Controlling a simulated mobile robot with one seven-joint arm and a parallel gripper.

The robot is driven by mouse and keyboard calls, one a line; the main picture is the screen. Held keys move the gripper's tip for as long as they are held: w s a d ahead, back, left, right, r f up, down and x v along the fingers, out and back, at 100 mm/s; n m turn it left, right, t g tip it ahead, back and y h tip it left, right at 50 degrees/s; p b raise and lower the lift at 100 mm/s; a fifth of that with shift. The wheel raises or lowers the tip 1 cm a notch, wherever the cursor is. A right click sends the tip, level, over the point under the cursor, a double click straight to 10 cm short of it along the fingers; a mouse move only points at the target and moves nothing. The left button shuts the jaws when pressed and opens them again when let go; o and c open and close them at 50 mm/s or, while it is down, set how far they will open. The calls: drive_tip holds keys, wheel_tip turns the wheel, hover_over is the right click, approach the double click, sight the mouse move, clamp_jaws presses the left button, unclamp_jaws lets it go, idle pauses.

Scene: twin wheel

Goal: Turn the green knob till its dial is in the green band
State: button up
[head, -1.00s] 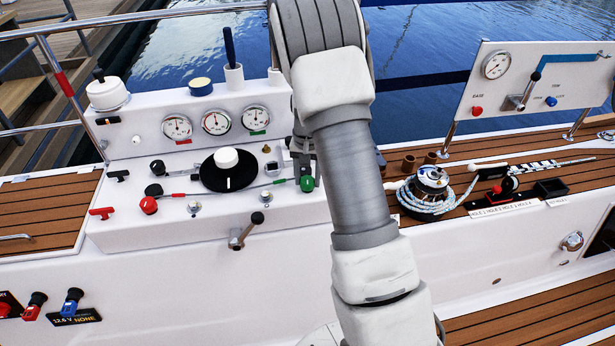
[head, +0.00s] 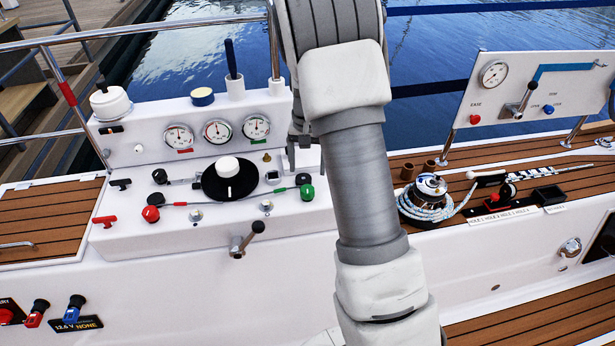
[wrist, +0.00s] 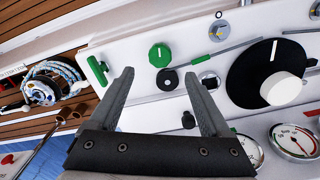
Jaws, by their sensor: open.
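In the head view my arm hides much of the gripper. The gauge with a green tag (head: 257,127) is the rightmost of three. Its needle stands near upright, too small to read against its band. A finger partly covers this gauge (wrist: 250,150) in the wrist view.
A large black dial with a white hub (head: 229,181) is left of the green knob. A small black knob (wrist: 167,79) sits close by the green one. A red knob (head: 151,214) and a crank handle (head: 247,238) are on the console. A rope-wound winch (head: 427,200) stands right.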

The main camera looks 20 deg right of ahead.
wheel_tip(320, 180, up, 9)
drive_tip(key=p, duration=0.1)
drive_tip(key=shift+r, duration=0.15)
idle(0.3)
drive_tip(key=s+a+r+n+t+p, duration=0.1)
drive_tip(key=s+a+r+p, duration=0.2)
drive_tip(key=s+r, duration=0.35)
drive_tip(key=s+a+r+n+t+p, duration=0.1)
drive_tip(key=s+a+r+n+p, duration=0.2)
drive_tip(key=r, duration=0.6)
drive_tip(key=s+a+r+n+t+p, duration=0.1)
drive_tip(key=s+a+r+p, duration=0.1)
drive_tip(key=s, duration=0.6)
drive_tip(key=s+a+r+n+t+p, duration=0.1)
drive_tip(key=s+a+r+t+p, duration=0.1)
drive_tip(key=s+r, duration=0.3)
drive_tip(key=s, duration=0.4)
drive_tip(key=shift+s+a+t, duration=0.2)
drive_tip(key=shift+s+t, duration=0.05)
drive_tip(key=shift+t, duration=0.05)
drive_tip(key=shift+d+r, duration=0.1)
drive_tip(key=shift+d, duration=0.05)
